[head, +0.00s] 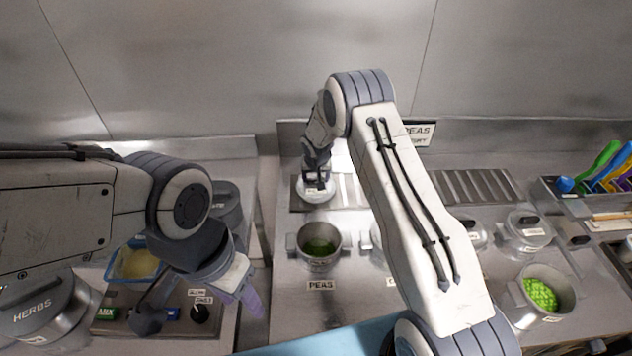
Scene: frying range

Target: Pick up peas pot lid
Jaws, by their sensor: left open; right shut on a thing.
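The peas pot (320,262) stands uncovered behind its "PEAS" label, with dark green contents showing inside. A pale metal pot lid (316,195) with a dark handle and a small label is behind the pot, over the slotted rack at the back. My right gripper (318,178) is shut on the lid's handle from above. I cannot tell whether the lid touches the rack. My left gripper (200,304) is open and empty at the lower left, over the small control panel.
A herbs pot (40,312) and a blue tub (130,264) stand at the left. An open pot of bright green peas (541,295), a lidded pot (527,232) and a utensil holder (560,205) are at the right. My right arm hides part of the middle counter.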

